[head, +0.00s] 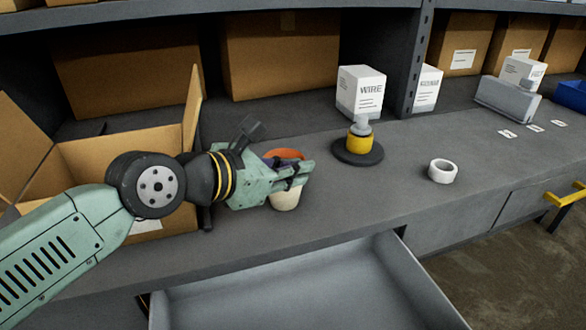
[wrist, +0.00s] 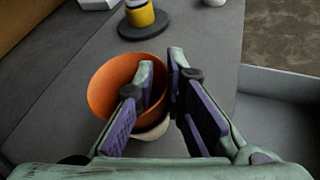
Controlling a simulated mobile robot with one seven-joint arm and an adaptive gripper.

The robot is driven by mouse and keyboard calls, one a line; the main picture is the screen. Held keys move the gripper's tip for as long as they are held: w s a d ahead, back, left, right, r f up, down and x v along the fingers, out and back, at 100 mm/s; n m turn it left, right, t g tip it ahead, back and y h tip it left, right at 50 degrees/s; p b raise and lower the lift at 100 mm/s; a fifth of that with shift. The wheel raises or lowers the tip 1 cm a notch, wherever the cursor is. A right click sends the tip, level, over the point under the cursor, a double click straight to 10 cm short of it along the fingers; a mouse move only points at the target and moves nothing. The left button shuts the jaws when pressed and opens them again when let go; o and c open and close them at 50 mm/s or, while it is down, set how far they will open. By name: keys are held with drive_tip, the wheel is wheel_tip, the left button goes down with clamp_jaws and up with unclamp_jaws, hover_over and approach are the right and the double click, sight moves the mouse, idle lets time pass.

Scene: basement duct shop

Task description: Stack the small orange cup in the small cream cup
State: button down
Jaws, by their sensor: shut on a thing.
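The orange cup (head: 284,154) is held by its wall near the rim, with its mouth up. In the wrist view one finger of my gripper (wrist: 162,62) is inside the orange cup (wrist: 108,84) and the other is outside it. The cream cup (head: 286,201) stands on the bench directly under it. In the wrist view a strip of the cream cup (wrist: 153,132) shows below the orange one. The fingers (head: 298,174) hide where the cups meet, so I cannot tell how deep the orange cup sits in the cream one.
An open cardboard box (head: 120,152) stands left, behind my arm. A yellow-and-grey object on a dark round base (head: 357,150) and a white tape roll (head: 442,171) are to the right. An open drawer (head: 310,295) juts out in front.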

drive_tip(key=shift+f+b, duration=0.35)
drive_tip(key=shift+b, duration=0.15)
drive_tip(key=shift+s, duration=0.1)
drive_tip(key=c, duration=1.7)
unclamp_jaws()
drive_tip(key=shift+f, duration=0.15)
drive_tip(key=shift+o, duration=0.2)
drive_tip(key=shift+r+p, duration=0.5)
drive_tip(key=shift+p, duration=0.25)
drive_tip(key=p+v, duration=0.1)
drive_tip(key=v, duration=1.1)
drive_tip(key=shift+r+p, duration=0.3)
drive_tip(key=shift+p, duration=0.05)
